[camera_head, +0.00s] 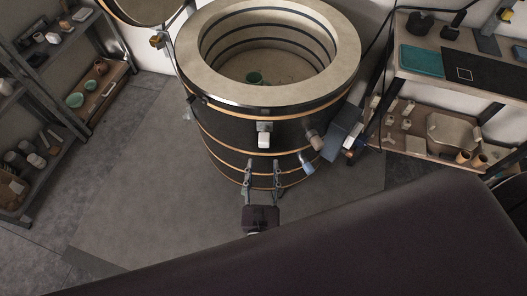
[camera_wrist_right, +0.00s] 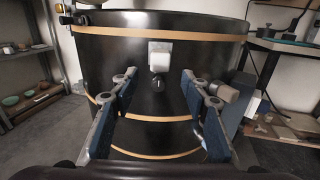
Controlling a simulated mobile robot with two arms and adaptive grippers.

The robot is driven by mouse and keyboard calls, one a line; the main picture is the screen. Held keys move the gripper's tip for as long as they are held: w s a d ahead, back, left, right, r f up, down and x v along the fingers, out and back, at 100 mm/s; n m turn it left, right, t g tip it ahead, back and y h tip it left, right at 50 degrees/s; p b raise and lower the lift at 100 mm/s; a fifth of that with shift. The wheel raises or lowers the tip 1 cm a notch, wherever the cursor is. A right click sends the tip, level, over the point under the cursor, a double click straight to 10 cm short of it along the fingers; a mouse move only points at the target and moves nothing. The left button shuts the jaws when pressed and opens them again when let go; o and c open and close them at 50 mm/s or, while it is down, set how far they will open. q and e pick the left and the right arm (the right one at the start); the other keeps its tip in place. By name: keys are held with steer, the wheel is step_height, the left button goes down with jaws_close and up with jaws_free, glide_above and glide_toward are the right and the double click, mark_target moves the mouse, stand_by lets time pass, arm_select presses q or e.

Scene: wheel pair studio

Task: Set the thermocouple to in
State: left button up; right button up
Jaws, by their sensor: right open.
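A large round black kiln (camera_head: 232,135) with copper-coloured bands stands with its top open. On its front wall is a white block (camera_head: 264,140), which also shows in the right wrist view (camera_wrist_right: 160,57). It may be the thermocouple's head; how deep it sits I cannot tell. My right gripper (camera_head: 263,167) is open and empty, in front of the kiln and lower than the block in the head view. My left gripper is out of view.
A beige cylinder (camera_head: 315,139) and a grey box (camera_head: 341,140) stick out at the kiln's right side. A workbench (camera_head: 412,70) stands at right, shelves (camera_head: 60,150) at left. A dark surface fills the lower foreground. The floor left of the kiln is clear.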

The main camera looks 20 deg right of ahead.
steer(key=shift+v, duration=1.55)
steer(key=s+d+f+m+g+y, duration=0.1)
steer(key=s+d+f+m+g, duration=0.25)
steer(key=f, duration=0.55)
steer(key=s+d+f+m+g, duration=0.2)
steer(key=s+d+f+g, duration=0.15)
steer(key=f, duration=0.65)
steer(key=s+d+f+m+g+y, duration=0.1)
steer(key=s+d+f+m+g, duration=0.2)
steer(key=f, duration=0.6)
steer(key=s+d+f+m+g+y, duration=0.1)
steer(key=s+f+m+g+y, duration=0.1)
steer(key=s+f+m, duration=0.4)
steer(key=s+d+f+m+g+y, duration=0.2)
steer(key=s+f+m+g, duration=0.2)
steer(key=s+m, duration=1)
step_height(320, 180, down, 3)
steer(key=shift+f+m, duration=0.1)
steer(key=shift+m, duration=0.45)
